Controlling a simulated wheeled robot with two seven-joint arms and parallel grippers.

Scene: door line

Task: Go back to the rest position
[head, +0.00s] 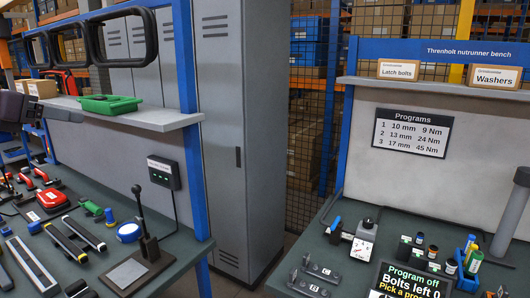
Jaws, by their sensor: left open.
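My left gripper (34,110) shows at the left edge, dark grey and partly cut off by the frame. It is open, with nothing seen between its fingers, and appears in front of the left end of the left bench's shelf. Its fingertips are small and hard to make out. My right gripper is not in view.
The left bench (185,252) holds hand tools, a black lever press (148,240) and a green tray (109,104) on its shelf (160,120). A grey locker (238,150) stands behind. The right bench carries a programs sign (411,133), bottles and a display (410,283). A gap separates the benches.

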